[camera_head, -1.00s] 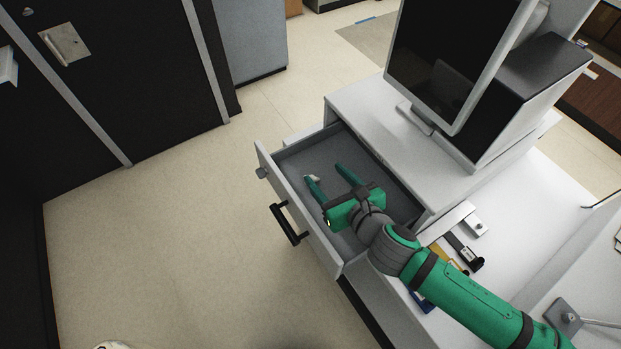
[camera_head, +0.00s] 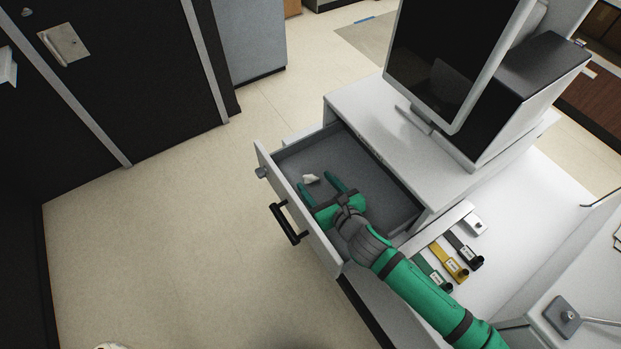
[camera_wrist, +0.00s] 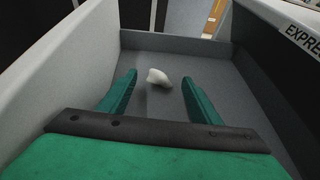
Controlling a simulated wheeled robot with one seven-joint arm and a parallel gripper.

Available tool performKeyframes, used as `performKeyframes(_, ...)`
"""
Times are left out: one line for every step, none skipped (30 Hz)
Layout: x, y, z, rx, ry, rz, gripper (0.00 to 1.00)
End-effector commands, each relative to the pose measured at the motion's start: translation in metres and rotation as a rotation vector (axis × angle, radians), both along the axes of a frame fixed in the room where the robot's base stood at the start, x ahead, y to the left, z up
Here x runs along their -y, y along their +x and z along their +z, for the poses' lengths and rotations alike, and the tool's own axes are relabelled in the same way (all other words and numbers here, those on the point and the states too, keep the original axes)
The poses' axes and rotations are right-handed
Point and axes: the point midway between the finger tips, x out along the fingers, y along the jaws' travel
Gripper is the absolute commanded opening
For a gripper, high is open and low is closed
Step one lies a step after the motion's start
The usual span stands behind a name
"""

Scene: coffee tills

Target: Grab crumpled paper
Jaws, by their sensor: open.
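The crumpled paper (camera_head: 311,178) is a small white lump on the floor of the open drawer (camera_head: 382,212). In the wrist view the paper (camera_wrist: 158,77) lies just beyond the fingertips, roughly midway between them. My gripper (camera_head: 316,182) is inside the drawer, low, with its two green fingers spread apart and nothing between them. In the wrist view the gripper (camera_wrist: 160,80) has one finger on each side of the paper's line, and neither finger touches it.
Drawer walls stand close on both sides of my gripper. A black handle (camera_head: 285,224) is on the drawer front. A monitor (camera_head: 440,60) stands on the white cabinet above. Several colored straps (camera_head: 450,262) lie on the counter to the right.

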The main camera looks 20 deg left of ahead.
Motion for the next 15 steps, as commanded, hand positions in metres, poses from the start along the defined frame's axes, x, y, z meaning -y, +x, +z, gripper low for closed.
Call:
performKeyframes(-0.007,0.004,-0.003,-0.002,0.003,0.002,0.58)
performKeyframes(-0.009,0.007,-0.005,-0.001,0.003,0.001,0.58)
performKeyframes(-0.012,0.011,-0.007,-0.001,0.003,0.001,0.58)
performKeyframes(-0.015,0.012,-0.007,-0.001,0.004,0.001,0.58)
performKeyframes(-0.017,0.014,-0.008,-0.001,0.003,0.001,0.58)
performKeyframes(-0.018,0.016,-0.010,0.000,0.002,0.001,0.58)
performKeyframes(-0.018,0.017,-0.010,-0.001,0.001,0.001,0.58)
performKeyframes(-0.019,0.018,-0.011,-0.001,0.001,0.000,0.58)
performKeyframes(-0.019,0.018,-0.011,0.000,0.000,0.000,0.58)
performKeyframes(-0.020,0.018,-0.011,0.000,0.000,0.000,0.58)
performKeyframes(-0.020,0.019,-0.011,0.000,0.000,0.000,0.58)
performKeyframes(-0.019,0.018,-0.011,0.000,0.000,0.000,0.58)
performKeyframes(-0.019,0.018,-0.011,0.000,0.000,0.000,0.58)
performKeyframes(-0.019,0.018,-0.011,0.000,0.000,0.000,0.58)
performKeyframes(-0.019,0.018,-0.011,0.000,0.000,0.000,0.58)
